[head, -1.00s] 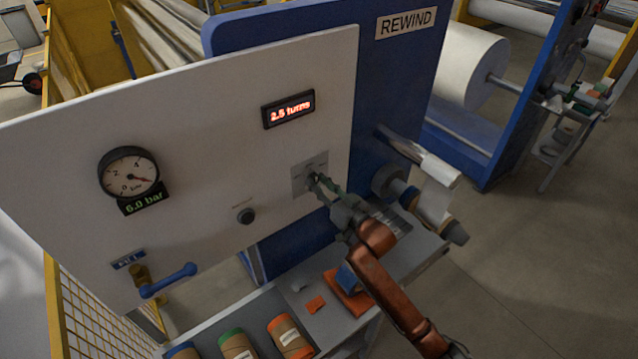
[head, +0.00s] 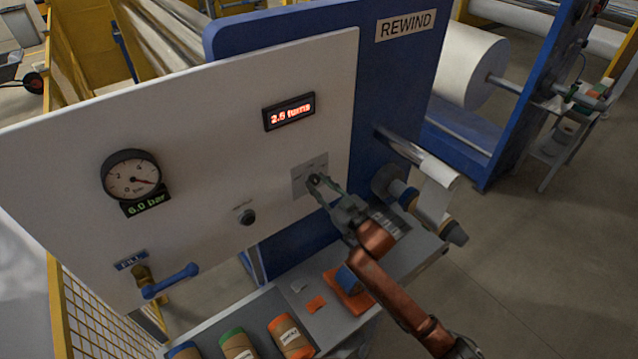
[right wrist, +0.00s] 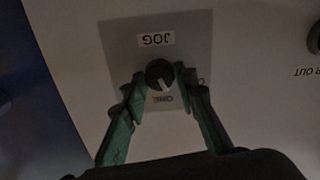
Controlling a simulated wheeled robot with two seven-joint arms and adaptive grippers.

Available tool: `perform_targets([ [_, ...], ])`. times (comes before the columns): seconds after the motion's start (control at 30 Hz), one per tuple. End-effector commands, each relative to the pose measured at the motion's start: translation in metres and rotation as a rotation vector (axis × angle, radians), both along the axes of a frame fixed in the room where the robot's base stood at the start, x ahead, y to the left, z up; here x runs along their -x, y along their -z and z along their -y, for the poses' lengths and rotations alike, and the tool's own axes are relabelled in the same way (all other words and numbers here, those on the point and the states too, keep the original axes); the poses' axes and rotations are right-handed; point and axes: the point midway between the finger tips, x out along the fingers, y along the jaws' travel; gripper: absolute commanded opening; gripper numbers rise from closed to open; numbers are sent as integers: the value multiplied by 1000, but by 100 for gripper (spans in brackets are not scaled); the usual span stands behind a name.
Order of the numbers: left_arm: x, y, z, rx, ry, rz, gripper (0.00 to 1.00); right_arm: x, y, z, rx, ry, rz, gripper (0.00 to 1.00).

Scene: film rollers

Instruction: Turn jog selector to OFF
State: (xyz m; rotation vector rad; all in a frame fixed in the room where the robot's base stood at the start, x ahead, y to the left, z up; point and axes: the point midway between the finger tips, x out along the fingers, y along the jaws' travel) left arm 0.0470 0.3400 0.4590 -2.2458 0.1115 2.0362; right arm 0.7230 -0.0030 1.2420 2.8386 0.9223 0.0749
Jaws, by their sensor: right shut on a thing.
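The jog selector is a small round black knob (right wrist: 160,73) on a grey plate (right wrist: 117,65) fixed to the white panel. In the right wrist view the plate's lettering is upside down, with a JOG label (right wrist: 155,39) above the knob and a ONE label (right wrist: 163,99) below it. A white pointer mark on the knob faces down, toward ONE. Another label to the right is mostly hidden by a finger. My right gripper (head: 317,184) is shut on the knob, a green finger on each side (right wrist: 158,84). My left gripper is not in view.
The panel carries a display (head: 289,112), a gauge (head: 131,176) at 6.0 bar, a small black knob (head: 246,217) and a blue-handled valve (head: 170,281). A roller shaft (head: 430,205) juts out to the right. Below is a grey shelf (head: 398,262) with orange items and several rolls.

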Motion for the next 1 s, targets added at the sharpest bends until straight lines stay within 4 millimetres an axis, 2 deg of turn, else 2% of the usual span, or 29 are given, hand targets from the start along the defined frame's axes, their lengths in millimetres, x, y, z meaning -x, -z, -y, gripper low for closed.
perform_targets([
  [0.5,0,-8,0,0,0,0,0,0,0,-1,371,0,270,2],
  [1.0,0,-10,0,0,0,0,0,1,1,-1,536,0,389,2],
])
